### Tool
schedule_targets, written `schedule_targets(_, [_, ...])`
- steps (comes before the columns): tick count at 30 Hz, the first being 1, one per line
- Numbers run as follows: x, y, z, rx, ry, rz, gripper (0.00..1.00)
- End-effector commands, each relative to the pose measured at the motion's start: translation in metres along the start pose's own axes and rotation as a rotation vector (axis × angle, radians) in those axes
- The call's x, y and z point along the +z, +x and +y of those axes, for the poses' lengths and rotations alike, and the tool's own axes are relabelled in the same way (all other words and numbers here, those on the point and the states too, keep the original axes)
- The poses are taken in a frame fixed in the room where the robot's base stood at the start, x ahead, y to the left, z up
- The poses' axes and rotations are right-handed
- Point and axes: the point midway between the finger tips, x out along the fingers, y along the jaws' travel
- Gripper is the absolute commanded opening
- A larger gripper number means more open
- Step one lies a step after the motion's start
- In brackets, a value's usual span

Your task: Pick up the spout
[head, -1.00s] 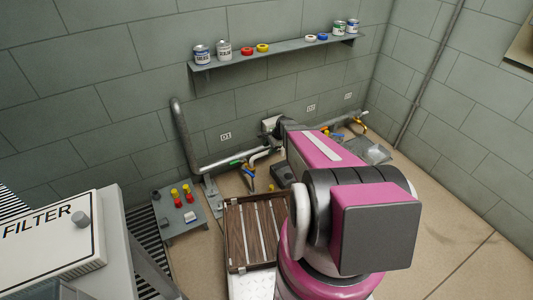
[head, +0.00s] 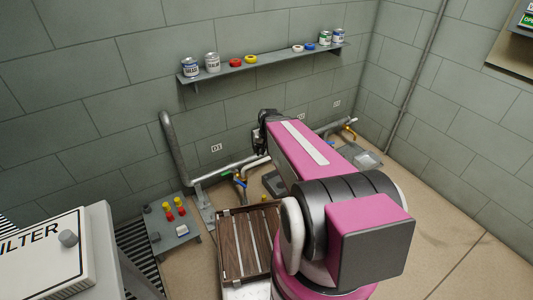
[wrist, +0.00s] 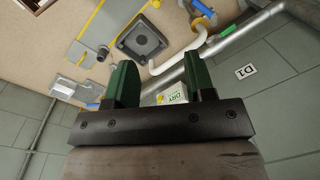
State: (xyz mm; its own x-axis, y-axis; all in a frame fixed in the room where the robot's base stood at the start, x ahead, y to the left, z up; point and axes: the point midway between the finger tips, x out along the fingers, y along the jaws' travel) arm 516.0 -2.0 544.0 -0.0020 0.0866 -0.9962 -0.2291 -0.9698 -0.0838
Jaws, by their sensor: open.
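A pale, curved pipe that looks like the spout (wrist: 178,62) shows beyond my fingertips in the wrist view. It bends down from the grey wall pipe (wrist: 240,37). In the head view the same pale bend (head: 255,163) shows low by the wall, left of my arm. My gripper (wrist: 158,62) has its two green fingers spread, with nothing held between them. The pale bend's lower end appears between the fingertips in the picture, apparently farther off; I cannot tell the exact gap. In the head view my arm hides the fingers.
A slatted wooden crate (head: 240,245), a low grey stand (head: 172,232) and the FILTER box (head: 40,255) stand to the left. A wall shelf (head: 265,63) holds cans and rings.

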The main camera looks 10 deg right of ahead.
Motion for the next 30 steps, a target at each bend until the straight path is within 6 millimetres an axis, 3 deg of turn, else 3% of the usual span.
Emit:
schedule_targets(1, [0.022, -0.013, 0.001, 0.027, -0.074, 0.008, 0.49])
schedule_targets(4, [0.036, -0.025, 0.004, 0.066, -0.179, 0.017, 0.49])
schedule_targets(11, [0.034, -0.026, 0.003, 0.083, -0.213, 0.014, 0.55])
schedule_targets(17, [-0.011, 0.006, -0.013, 0.035, 0.028, -0.037, 0.55])
schedule_targets(30, [-0.130, 0.109, -0.057, -0.030, 0.859, -0.275, 0.55])
